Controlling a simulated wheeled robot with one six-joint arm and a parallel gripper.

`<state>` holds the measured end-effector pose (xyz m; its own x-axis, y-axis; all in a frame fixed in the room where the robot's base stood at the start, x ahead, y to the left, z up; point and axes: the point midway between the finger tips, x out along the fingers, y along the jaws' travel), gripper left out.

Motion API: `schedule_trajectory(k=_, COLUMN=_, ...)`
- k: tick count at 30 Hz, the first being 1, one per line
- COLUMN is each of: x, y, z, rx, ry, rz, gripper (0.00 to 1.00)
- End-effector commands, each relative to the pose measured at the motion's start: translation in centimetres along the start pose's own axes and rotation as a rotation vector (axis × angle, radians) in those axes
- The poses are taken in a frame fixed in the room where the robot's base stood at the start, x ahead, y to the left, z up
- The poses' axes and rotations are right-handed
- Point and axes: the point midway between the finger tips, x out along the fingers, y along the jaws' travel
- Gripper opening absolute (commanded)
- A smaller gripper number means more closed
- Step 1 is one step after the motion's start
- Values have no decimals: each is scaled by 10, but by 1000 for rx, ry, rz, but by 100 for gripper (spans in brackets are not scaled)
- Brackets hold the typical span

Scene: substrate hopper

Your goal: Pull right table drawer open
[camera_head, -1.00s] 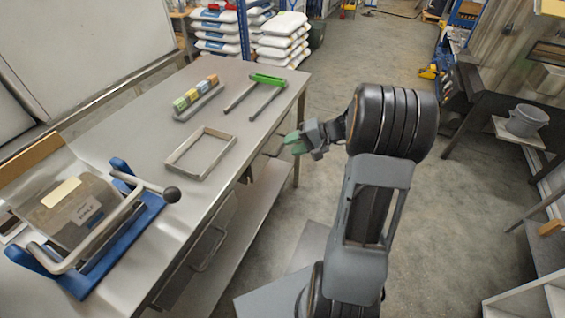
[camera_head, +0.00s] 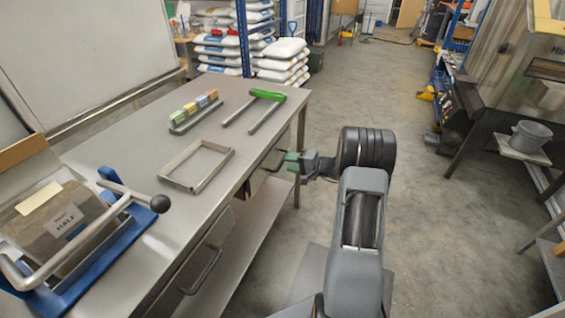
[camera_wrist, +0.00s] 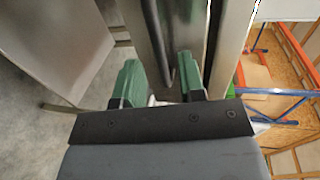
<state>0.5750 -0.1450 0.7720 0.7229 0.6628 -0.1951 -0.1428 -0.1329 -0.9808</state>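The steel table (camera_head: 150,150) fills the left of the head view, with two drawers under its top on the side facing me. The far, right drawer (camera_head: 258,178) has a dark bar handle (camera_head: 274,160); it looks shut. My gripper (camera_head: 291,162), with green fingers, is level with this handle and very close to it. In the wrist view, the fingers of my gripper (camera_wrist: 157,88) stand apart. A dark handle bar (camera_wrist: 160,45) runs up between and beyond them. I cannot tell whether they touch it.
The near drawer handle (camera_head: 202,270) sticks out lower left. On the table are a metal frame (camera_head: 197,165), a rack of coloured blocks (camera_head: 195,110), a green-handled tool (camera_head: 266,96) and a blue-framed press (camera_head: 85,235).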

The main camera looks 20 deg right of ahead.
Motion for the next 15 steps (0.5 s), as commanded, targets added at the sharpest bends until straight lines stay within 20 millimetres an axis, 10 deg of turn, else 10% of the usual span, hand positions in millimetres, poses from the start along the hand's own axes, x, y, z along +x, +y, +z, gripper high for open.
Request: schedule_trajectory(k=15, x=38, y=0, z=1, rx=1, ry=-1, rz=0, gripper=37)
